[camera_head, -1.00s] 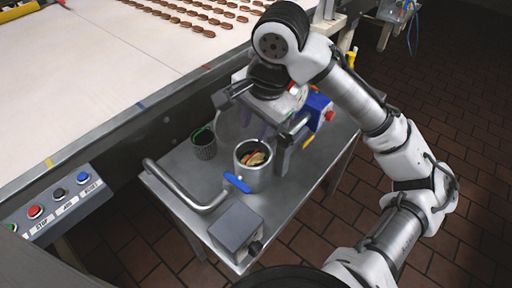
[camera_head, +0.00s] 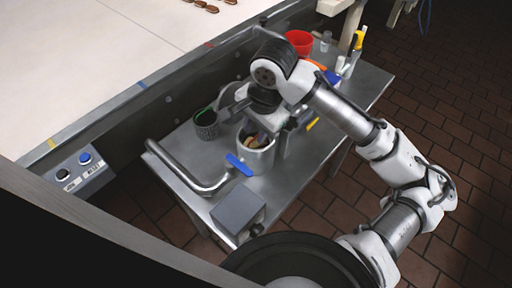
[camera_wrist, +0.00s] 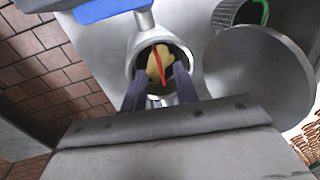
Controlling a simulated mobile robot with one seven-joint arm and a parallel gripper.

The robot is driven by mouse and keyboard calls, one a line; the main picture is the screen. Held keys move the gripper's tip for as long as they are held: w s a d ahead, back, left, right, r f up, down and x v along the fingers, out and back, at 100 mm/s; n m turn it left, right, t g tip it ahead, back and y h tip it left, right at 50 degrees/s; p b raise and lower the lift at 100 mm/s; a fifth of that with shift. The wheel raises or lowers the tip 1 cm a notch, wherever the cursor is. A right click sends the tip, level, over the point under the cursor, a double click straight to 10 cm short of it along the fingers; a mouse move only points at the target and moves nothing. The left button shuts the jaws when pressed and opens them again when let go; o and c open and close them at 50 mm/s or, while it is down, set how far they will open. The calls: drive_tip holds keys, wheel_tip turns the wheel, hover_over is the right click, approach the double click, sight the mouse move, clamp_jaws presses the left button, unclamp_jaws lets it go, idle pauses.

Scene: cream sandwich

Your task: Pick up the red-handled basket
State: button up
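A metal pot (camera_head: 256,158) with a blue handle stands on the steel table; it also shows in the wrist view (camera_wrist: 133,54). Inside it is pale yellowish content with a thin red strip (camera_wrist: 160,66), possibly the red handle of the basket; a basket body cannot be made out. My gripper (camera_wrist: 159,88) is open, its two dark fingers apart over the near side of the pot's mouth, with the red strip ahead of the gap. In the head view, my wrist hides part of the pot's mouth.
A dark mesh cup (camera_head: 206,122) with a green strip stands left of the pot. A round metal lid (camera_wrist: 258,75) is beside the pot. A bent pipe (camera_head: 190,180) and grey box (camera_head: 238,209) are in front. A red bowl (camera_head: 299,42) stands behind.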

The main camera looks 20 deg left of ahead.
drive_tip(key=shift+w+a+f, duration=0.1)
drive_tip(key=shift+a+f, duration=0.05)
drive_tip(key=shift+f, duration=0.7)
drive_tip(key=shift+w+a+f, duration=0.1)
drive_tip(key=shift+f, duration=0.7)
clamp_jaws()
